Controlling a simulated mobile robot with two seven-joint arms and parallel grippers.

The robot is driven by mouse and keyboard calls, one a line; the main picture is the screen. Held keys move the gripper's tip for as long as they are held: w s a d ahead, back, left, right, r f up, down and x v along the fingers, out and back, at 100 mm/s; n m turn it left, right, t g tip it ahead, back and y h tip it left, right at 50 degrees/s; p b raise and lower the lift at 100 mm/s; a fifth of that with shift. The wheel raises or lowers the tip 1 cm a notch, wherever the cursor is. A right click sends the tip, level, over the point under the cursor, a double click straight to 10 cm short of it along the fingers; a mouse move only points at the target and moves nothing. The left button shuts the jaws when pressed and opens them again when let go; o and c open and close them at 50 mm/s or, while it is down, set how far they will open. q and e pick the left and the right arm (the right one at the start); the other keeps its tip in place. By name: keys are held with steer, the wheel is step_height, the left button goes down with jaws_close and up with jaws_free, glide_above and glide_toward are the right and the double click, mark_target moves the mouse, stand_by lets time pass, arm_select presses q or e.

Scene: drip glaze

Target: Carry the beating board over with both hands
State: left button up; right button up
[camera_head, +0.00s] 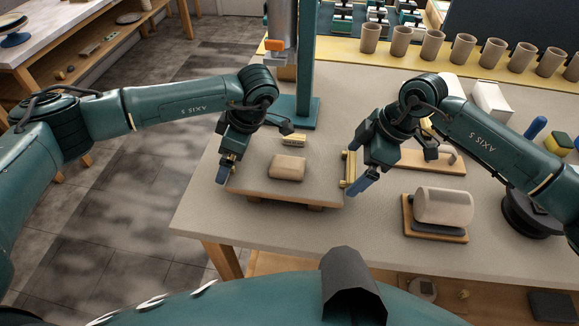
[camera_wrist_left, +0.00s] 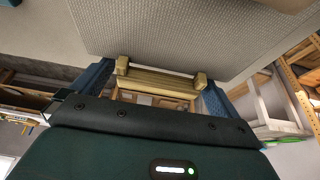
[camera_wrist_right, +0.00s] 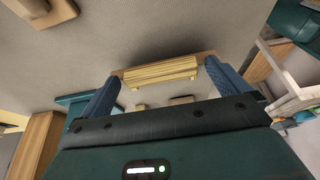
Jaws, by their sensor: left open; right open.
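The beating board (camera_head: 250,186), a flat tan board, lies near the table's front edge with a rounded clay block (camera_head: 287,167) on it. A brass-coloured handle (camera_head: 347,169) stands at its right end. My left gripper (camera_head: 228,168) is open at the board's left end. In the left wrist view the left handle (camera_wrist_left: 158,83) lies between its blue fingers. My right gripper (camera_head: 358,170) is open beside the right handle. In the right wrist view that handle (camera_wrist_right: 160,72) shows between the fingertips. I cannot tell whether the fingers touch either handle.
A small brush-like block (camera_head: 294,140) is behind the clay. A teal column (camera_head: 304,70) stands at the back left. Right of the board are a wooden board with a clay cylinder (camera_head: 444,205) and another handled board (camera_head: 435,160). Several clay cups (camera_head: 433,44) line the back.

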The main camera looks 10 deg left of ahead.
arm_select(q)
steer(key=shift+c, duration=0.2)
arm_select(e)
steer(key=shift+c, duration=0.2)
arm_select(q)
steer(key=c, duration=1.7)
arm_select(e)
steer(key=c, duration=1.7)
arm_select(q)
steer(key=shift+o, duration=0.2)
steer(key=shift+r, duration=0.1)
arm_select(e)
steer(key=shift+o, duration=0.2)
steer(key=shift+r, duration=0.15)
